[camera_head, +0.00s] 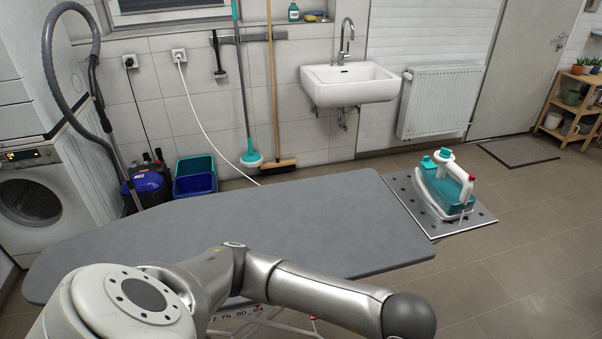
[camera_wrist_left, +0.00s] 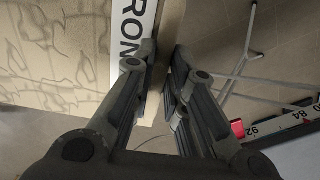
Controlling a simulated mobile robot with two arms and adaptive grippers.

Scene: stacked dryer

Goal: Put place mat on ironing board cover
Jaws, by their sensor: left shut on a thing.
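The grey ironing board cover (camera_head: 230,215) lies flat across the middle of the head view, partly hidden by my arm. My left gripper (camera_wrist_left: 166,52) is in the wrist view, with its two dark fingers close together. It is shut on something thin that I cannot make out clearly. A beige sheet with dark leaf-like lines (camera_wrist_left: 55,55) and a white strip reading "RON" (camera_wrist_left: 133,30) lies at and behind the left finger. I cannot tell whether this sheet is the place mat. No place mat is recognisable in the head view. My right gripper is not in view.
A teal and white iron (camera_head: 446,185) stands on a perforated metal rest (camera_head: 405,190) at the board's right end. A washing machine (camera_head: 40,200) and blue bin (camera_head: 194,186) stand at left. Most of the cover is bare.

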